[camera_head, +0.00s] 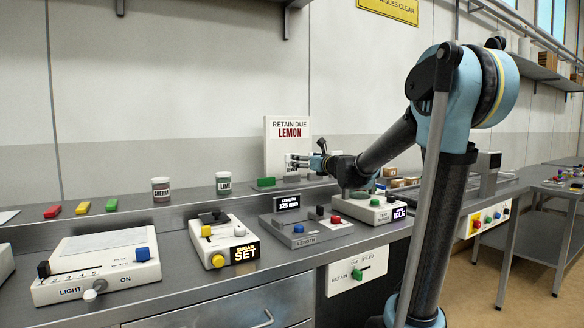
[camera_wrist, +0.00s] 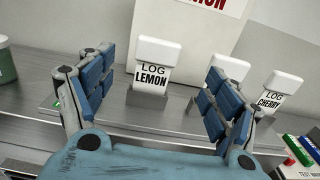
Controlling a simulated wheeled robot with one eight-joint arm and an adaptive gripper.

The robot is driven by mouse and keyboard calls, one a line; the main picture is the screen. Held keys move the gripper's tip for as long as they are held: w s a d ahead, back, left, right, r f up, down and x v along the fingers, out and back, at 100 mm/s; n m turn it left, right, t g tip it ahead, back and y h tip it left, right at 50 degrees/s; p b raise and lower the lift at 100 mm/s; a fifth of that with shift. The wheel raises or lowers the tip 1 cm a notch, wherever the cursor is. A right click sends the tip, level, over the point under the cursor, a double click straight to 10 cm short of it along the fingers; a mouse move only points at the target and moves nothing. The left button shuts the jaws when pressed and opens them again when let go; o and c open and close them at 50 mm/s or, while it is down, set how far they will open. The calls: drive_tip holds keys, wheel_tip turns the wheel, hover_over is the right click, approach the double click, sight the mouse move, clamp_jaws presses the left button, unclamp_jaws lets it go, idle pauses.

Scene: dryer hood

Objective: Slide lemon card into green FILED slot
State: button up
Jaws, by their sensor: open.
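The lemon card (camera_wrist: 152,64), white and marked LOG LEMON, stands upright in a grey holder (camera_wrist: 147,99) in the wrist view. My gripper (camera_wrist: 164,60) is open, its blue-padded fingers on either side of the card in the picture; contact is not visible. In the head view my gripper (camera_head: 298,160) is at the back of the bench, in front of the RETAIN DUE LEMON sign (camera_head: 288,140). No FILED label is readable on either.
A cherry card (camera_wrist: 274,92) stands just right of my right finger. Control boxes crowd the bench front. A panel (camera_head: 340,288) below carries RETAIN lettering and a green knob (camera_head: 357,274).

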sight(292, 168)
drive_tip(key=shift+x, duration=5.4)
drive_tip(key=shift+s+f, duration=0.1)
drive_tip(key=c, duration=1.1)
